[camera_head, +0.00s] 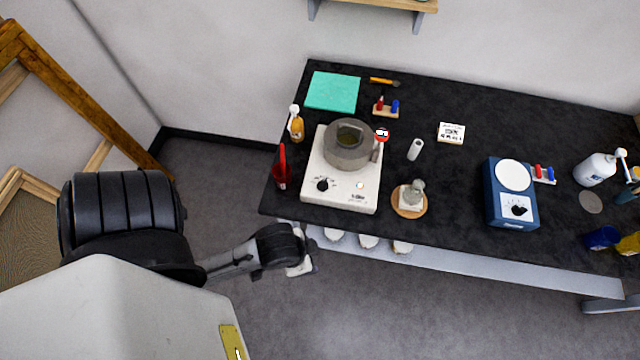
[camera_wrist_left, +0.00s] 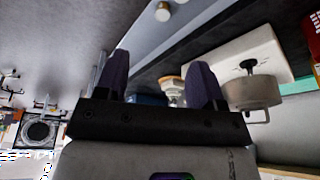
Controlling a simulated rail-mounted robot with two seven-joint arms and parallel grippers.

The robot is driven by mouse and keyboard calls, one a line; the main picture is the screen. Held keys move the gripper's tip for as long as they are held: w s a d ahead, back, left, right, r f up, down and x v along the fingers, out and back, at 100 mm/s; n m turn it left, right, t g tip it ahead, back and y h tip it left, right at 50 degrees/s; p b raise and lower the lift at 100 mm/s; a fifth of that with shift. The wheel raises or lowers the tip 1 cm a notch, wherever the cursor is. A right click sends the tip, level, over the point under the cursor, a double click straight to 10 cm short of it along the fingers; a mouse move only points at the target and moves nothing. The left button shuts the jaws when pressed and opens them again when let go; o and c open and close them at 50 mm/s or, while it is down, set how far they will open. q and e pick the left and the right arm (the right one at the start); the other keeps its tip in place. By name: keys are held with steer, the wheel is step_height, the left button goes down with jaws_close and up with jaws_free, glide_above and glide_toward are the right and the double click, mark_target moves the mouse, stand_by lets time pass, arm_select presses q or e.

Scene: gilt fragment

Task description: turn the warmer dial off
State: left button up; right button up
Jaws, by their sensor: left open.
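The warmer (camera_head: 329,193) is a white box with a grey metal pot (camera_head: 346,146) on top, at the left end of the black bench. Its black dial (camera_head: 322,184) is on the front left of its face; its setting is too small to read. In the left wrist view the warmer (camera_wrist_left: 275,50) appears at the upper right, with the dial (camera_wrist_left: 248,65) and pot (camera_wrist_left: 252,92). My left gripper (camera_head: 301,263) is in front of the bench edge, below the warmer in the picture and apart from it. Its two dark fingers (camera_wrist_left: 161,80) are spread and empty.
A red bottle (camera_head: 282,172) stands left of the warmer, and a glass flask on a round wooden coaster (camera_head: 408,211) stands right. A blue device (camera_head: 512,200) with its own dial is farther right. A lower shelf (camera_head: 450,257) holds several white-topped items.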

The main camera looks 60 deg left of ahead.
arm_select(q)
steer(key=shift+w+a+r, duration=0.1)
steer(key=shift+w+a, duration=0.2)
steer(key=shift+a, duration=0.15)
arm_select(e)
steer(key=shift+w+a+r, duration=0.1)
steer(key=shift+w+a, duration=0.1)
steer(key=shift+a, duration=0.15)
arm_select(q)
steer(key=shift+s+d, duration=0.1)
steer(key=shift+c, duration=0.2)
arm_select(e)
steer(key=shift+d, duration=0.1)
